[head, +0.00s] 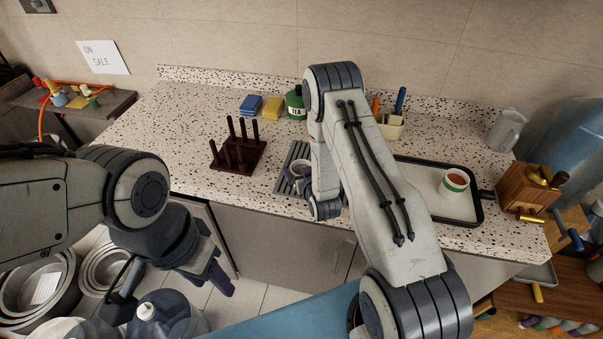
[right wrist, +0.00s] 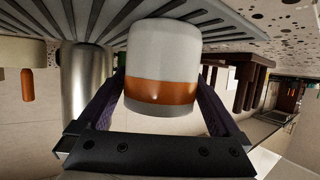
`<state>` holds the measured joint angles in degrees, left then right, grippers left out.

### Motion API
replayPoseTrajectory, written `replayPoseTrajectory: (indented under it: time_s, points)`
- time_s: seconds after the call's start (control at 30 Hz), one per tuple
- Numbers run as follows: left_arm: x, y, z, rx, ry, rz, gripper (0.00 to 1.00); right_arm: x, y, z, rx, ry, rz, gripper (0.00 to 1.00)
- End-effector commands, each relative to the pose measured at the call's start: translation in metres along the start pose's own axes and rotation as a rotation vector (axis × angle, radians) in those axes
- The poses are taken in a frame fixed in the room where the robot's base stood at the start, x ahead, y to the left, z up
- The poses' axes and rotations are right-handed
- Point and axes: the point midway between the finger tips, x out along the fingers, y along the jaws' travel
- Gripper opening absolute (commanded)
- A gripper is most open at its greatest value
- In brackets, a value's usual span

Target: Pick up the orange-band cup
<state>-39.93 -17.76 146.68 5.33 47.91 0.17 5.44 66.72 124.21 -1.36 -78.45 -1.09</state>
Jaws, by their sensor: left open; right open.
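The orange-band cup (right wrist: 163,60) is white with an orange stripe. In the right wrist view, which looks upside down, it stands against the grey ribbed rack (right wrist: 140,15). My right gripper (right wrist: 160,85) is open, with a dark finger on each side of the cup; I cannot tell whether they touch it. In the head view my right arm covers much of the rack (head: 283,184) and the cup's area; a pale round rim shows beside the arm. My left gripper (head: 215,277) is open and empty, low in front of the counter.
A dark peg stand (head: 238,160) is left of the rack. A metal cylinder (right wrist: 86,85) stands close beside the cup. On the right, a black-rimmed tray (head: 425,175) holds a green-band cup (head: 455,183). A green tea tin (head: 296,104) stands behind.

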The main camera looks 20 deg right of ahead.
Motion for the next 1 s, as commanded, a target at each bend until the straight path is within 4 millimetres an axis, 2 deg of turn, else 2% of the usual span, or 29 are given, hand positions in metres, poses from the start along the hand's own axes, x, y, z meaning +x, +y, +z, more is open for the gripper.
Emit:
replayPoseTrajectory:
  time_s: [0.2,0.43,0.47,0.6,0.67,1.0]
  points:
    - [-0.008,0.001,0.0,0.002,0.0,0.0,0.5,0.019,0.0,-0.001,0.0,0.001,0.0,1.0]
    - [-0.007,0.001,0.0,0.002,0.0,0.0,0.5,0.02,0.0,0.001,0.0,0.0,0.0,1.0]
    - [-0.007,0.001,0.0,0.002,0.0,0.0,0.5,0.02,0.0,0.001,0.0,0.0,0.0,0.92]
    - [-0.007,0.001,0.0,0.002,0.0,0.0,0.5,0.02,0.0,0.0,0.0,0.0,0.0,0.39]
    - [-0.007,0.001,0.0,0.002,0.0,0.0,0.5,0.02,0.0,0.0,0.0,0.0,0.0,0.18]
    - [-0.006,0.0,0.0,0.001,0.0,0.0,0.5,0.019,0.0,-0.003,0.0,0.002,0.0,0.18]
